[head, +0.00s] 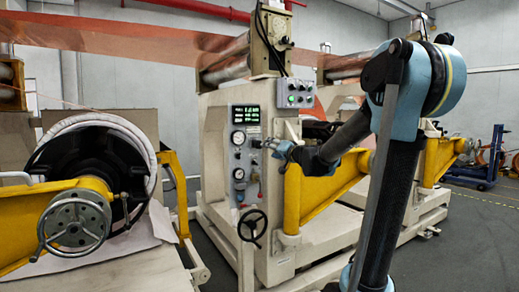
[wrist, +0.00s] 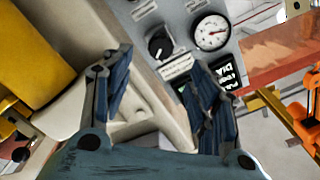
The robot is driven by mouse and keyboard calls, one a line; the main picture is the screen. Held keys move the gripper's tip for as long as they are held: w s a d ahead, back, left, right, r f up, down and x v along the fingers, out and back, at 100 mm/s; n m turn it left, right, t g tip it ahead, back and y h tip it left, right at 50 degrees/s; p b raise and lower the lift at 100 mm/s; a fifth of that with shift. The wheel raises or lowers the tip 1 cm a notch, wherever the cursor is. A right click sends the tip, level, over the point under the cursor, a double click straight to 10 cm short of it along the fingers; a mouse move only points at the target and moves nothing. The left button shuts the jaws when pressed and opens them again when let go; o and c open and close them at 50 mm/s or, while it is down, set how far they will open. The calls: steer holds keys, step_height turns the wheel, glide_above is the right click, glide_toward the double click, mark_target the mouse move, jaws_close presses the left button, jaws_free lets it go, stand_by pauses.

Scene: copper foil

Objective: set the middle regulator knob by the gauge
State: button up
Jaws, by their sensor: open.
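A grey panel (head: 246,165) on the cream machine carries white round gauges in a column, with an upper gauge (head: 238,137) and a lower gauge (head: 239,174). My gripper (head: 269,146) is in front of the panel's right side and hides part of it. In the wrist view my gripper (wrist: 160,66) is open and empty. A black round knob (wrist: 160,44) shows beyond the gap between the fingers, apart from them. A white gauge (wrist: 210,32) with a red needle is right of it; its reading is too small to tell. I cannot tell which row this knob belongs to.
A green-digit display (head: 245,115) is above the gauges, and a button box (head: 296,93) is up to the right. A black handwheel (head: 252,226) juts out below the panel. A yellow arm (head: 320,193) of the machine is close under my gripper.

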mark_target(259, 145)
steer(key=x, duration=1.1)
steer(key=shift+w+a, duration=0.25)
steer(key=c, duration=1.1)
